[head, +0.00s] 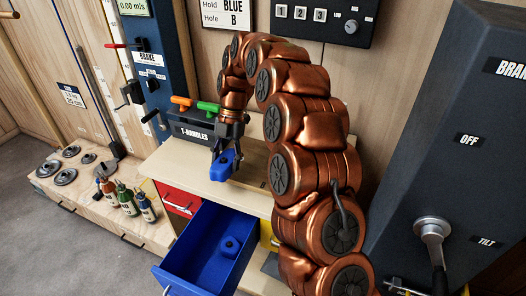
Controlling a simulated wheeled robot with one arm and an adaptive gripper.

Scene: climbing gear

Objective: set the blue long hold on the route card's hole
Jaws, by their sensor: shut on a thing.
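My gripper (224,150) is shut on the blue long hold (222,170). It holds the piece over the pale bench top (200,168), at its front left part. I cannot tell whether the hold touches the bench. The route card (228,14) on the back wall reads "Hold BLUE" and "Hole B" and is cut off by the top edge. The holes themselves are not clearly visible; my arm covers much of the area behind it.
A blue drawer (196,228) stands open below the bench, with another blue piece (231,246) in it. A T-handles rack (196,133) holds an orange and a green handle. Bottles (126,199) and weight plates (66,177) are at left. A dark lever panel (450,150) stands at right.

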